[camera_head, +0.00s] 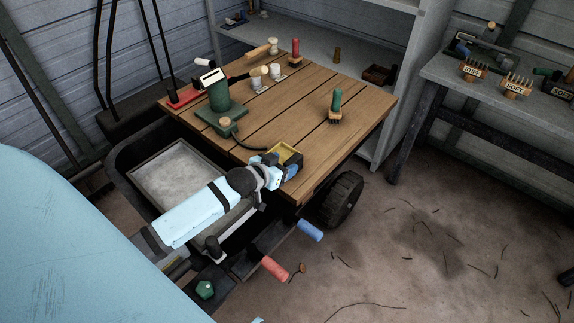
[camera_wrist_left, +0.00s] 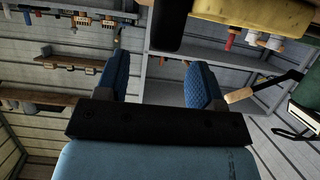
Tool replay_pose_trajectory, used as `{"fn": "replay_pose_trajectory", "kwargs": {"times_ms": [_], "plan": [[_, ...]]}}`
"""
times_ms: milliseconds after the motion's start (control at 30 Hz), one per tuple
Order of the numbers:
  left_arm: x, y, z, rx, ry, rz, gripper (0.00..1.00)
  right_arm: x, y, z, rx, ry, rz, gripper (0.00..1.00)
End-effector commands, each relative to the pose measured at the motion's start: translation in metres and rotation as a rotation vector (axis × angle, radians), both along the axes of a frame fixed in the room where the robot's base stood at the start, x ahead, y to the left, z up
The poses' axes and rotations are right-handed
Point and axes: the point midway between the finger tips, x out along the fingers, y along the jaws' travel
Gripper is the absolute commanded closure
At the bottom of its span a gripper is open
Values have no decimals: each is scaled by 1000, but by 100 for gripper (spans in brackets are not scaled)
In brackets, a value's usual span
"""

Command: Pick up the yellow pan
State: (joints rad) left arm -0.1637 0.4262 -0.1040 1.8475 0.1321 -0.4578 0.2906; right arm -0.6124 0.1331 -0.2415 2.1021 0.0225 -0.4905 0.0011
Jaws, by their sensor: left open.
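The yellow pan (camera_head: 287,151) is on the wooden top near its front edge, partly hidden by my left gripper. My left gripper (camera_head: 289,166) is right at the pan's near side in the head view. In the left wrist view its two blue-padded fingers (camera_wrist_left: 158,82) are spread apart with nothing held between them. The yellow pan (camera_wrist_left: 245,14) fills the upper right of that view, beyond the fingers. Whether a finger touches the pan cannot be told. My right gripper is not in view.
A green device (camera_head: 219,97) on a green base stands left of the pan on the wooden top (camera_head: 310,115). A green-handled brush (camera_head: 336,104) is farther right. A grey tray (camera_head: 180,172) lies below my left arm. A side bench (camera_head: 445,70) holds labelled brushes.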

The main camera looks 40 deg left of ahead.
Motion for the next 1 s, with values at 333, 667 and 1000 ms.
{"fn": "replay_pose_trajectory", "kwargs": {"times_ms": [333,667,1000], "plan": [[31,-1,-19,1,1,0,38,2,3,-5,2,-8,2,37],[54,-3,-28,1,0,-1,38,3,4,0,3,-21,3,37],[54,-3,-28,1,1,-1,84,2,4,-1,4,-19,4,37]]}}
